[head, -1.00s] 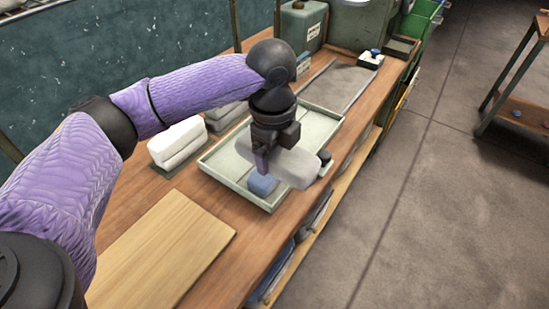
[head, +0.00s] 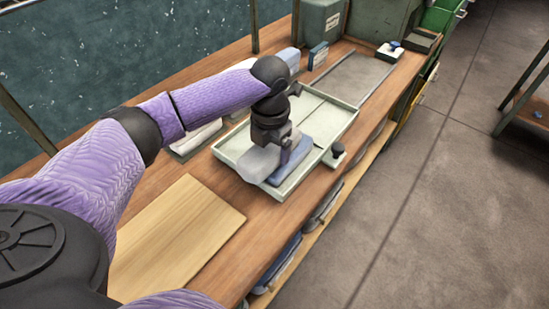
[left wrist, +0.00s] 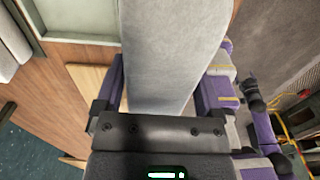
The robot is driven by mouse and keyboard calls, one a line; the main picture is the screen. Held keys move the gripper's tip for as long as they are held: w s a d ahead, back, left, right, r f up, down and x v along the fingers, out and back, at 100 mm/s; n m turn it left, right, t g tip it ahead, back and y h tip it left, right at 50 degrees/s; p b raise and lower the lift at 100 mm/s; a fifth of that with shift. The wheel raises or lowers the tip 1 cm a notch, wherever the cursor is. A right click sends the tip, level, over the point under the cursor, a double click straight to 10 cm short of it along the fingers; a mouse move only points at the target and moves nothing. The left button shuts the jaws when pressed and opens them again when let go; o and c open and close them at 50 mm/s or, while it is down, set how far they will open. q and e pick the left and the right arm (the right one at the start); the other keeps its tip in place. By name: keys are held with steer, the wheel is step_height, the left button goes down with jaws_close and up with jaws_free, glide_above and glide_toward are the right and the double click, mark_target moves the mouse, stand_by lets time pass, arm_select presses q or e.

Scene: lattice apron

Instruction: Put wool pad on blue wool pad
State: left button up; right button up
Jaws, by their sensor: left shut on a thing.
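My left gripper (head: 273,150) is shut on a grey wool pad (head: 257,164) and holds it over the near part of a pale green tray (head: 231,152). In the left wrist view the pad (left wrist: 170,45) lies between the two purple fingers (left wrist: 162,88). The blue wool pad (head: 291,163) is in the tray, just right of the grey pad in the head view and partly hidden by the gripper. I cannot tell whether the two pads touch. The blue pad is not visible in the left wrist view.
A wooden board (head: 178,236) lies on the bench in front of the tray. White folded pads (head: 197,139) stand left of the tray, partly behind my arm. A small black knob (head: 338,149) is at the tray's right edge. A grey mat (head: 352,78) and green containers (head: 320,20) are farther back.

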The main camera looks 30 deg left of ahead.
mark_target(271, 144)
arm_select(q)
step_height(271, 144, down, 4)
steer(key=shift+r+b, duration=0.1)
steer(key=shift+b, duration=0.35)
steer(key=shift+r, duration=0.1)
steer(key=o, duration=1)
steer(key=shift+c, duration=0.2)
step_height(271, 144, up, 12)
steer(key=p, duration=0.3)
steer(key=shift+p, duration=0.35)
